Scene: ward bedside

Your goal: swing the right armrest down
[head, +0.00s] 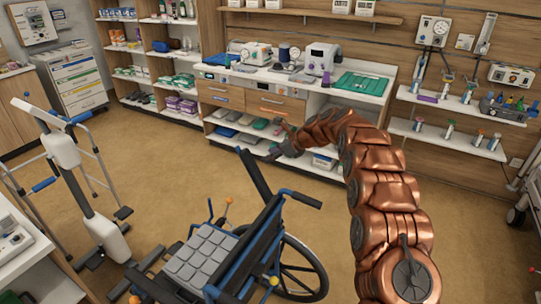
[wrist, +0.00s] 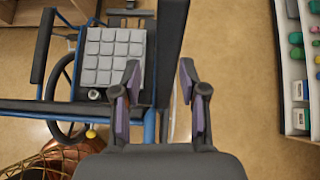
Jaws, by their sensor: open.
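The wheelchair (head: 208,255) stands below and left of my arm. Its right armrest (head: 254,175) is a long dark pad on the far side, swung up and steeply tilted. In the wrist view the raised armrest (wrist: 171,45) runs down the picture between my gripper's fingers. My gripper (head: 279,140) is open, up and right of the pad's top in the head view, with a visible gap. In the wrist view its two purple-lined fingers (wrist: 162,90) are apart, one each side of the pad; whether they touch it I cannot tell. The other armrest (wrist: 43,45) shows at the left.
A walking or standing frame (head: 65,150) stands at the left. The wheelchair's push handle (head: 300,198) sticks out to the right. Floor between wheelchair and shelves is clear.

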